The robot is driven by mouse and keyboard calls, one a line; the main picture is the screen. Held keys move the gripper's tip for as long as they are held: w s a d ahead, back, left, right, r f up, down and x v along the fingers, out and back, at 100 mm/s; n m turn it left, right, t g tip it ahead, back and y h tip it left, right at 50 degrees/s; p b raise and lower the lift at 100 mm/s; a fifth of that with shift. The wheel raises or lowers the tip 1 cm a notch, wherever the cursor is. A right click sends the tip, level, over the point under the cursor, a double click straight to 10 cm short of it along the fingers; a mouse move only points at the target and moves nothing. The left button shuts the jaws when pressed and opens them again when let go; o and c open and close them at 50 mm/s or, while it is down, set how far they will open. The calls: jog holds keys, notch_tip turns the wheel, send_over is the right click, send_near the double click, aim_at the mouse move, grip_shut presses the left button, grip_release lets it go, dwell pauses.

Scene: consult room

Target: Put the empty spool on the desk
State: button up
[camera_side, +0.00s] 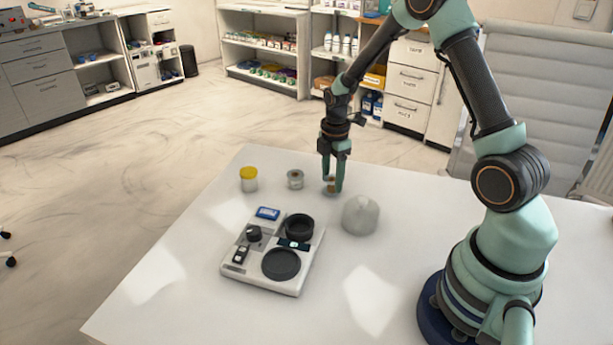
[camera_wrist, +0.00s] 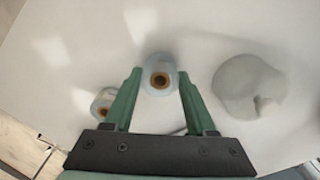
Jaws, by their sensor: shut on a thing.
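My gripper (camera_side: 333,188) points straight down over the far part of the white desk (camera_side: 160,290). It is shut on a small pale spool (camera_side: 331,182) with a brown core. In the wrist view this spool (camera_wrist: 159,75) lies between my two fingertips (camera_wrist: 160,88), its core hole facing the camera. The spool is at or just above the desk top; I cannot tell if it touches. A second similar spool (camera_side: 295,179) stands on the desk to the left, and also shows in the wrist view (camera_wrist: 103,104). I cannot make out thread on either.
A yellow-lidded jar (camera_side: 249,179) stands further left. A pale rounded lump (camera_side: 360,215) sits close to the right of my gripper. A grey device with black round pads (camera_side: 272,255) lies nearer the front. The desk's left front is clear. The far edge is close behind my gripper.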

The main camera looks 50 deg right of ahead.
aim_at(332, 179)
jog(key=shift+f, duration=0.3)
jog(key=o, duration=1.4)
notch_tip(332, 179, up, 11)
jog(key=s+a+r+m+t, duration=0.2)
jog(key=s+a+r+m, duration=0.2)
jog(key=s+a+r+m+t, duration=0.1)
jog(key=s+a+r+m, duration=0.3)
jog(key=a+m, duration=0.1)
jog(key=s+a+r+m+t, duration=0.2)
jog(key=s+a+r+m, duration=0.1)
jog(key=a+r+m, duration=0.1)
jog(key=shift+s+a+r+m+t, duration=0.15)
jog(key=shift+s+a+m+t, duration=0.2)
jog(key=shift+m, duration=0.35)
